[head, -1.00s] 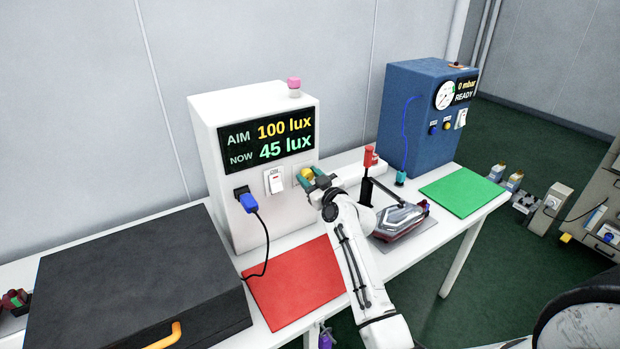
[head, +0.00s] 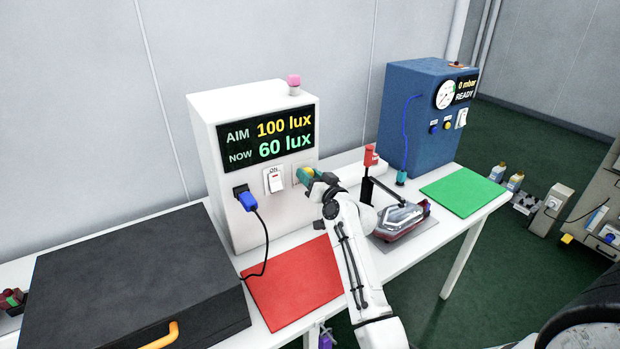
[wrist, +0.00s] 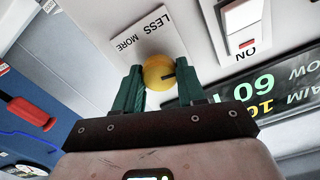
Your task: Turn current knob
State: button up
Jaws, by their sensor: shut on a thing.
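The yellow round current knob (wrist: 158,72) is on the front of the white box (head: 207,160), beside a plate marked LESS and MORE (wrist: 143,35) in the wrist view. My gripper (wrist: 163,84) is shut on the knob, with one green finger on each side. In the head view my gripper (head: 308,176) mostly hides the knob. The display (head: 268,138) reads AIM 100 lux and NOW 60 lux.
A white switch (head: 275,180) and a blue plug with cable (head: 247,200) are left of the knob. A tail lamp (head: 402,220) and a red-handled clamp (head: 370,158) stand to the right. A red mat (head: 290,285) lies in front, a blue machine (head: 420,115) behind right.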

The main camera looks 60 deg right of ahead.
jog(key=m+p, duration=0.3)
jog(key=m, duration=0.9)
jog(key=shift+f+m, duration=0.1)
jog(key=shift+m, duration=0.2)
jog(key=shift+s, duration=0.1)
dwell(0.3)
jog(key=o, duration=1.1)
jog(key=shift+c, duration=0.2)
jog(key=b+v, duration=0.1)
jog(key=v, duration=0.9)
jog(key=shift+s, duration=0.3)
jog(key=shift+a, duration=0.1)
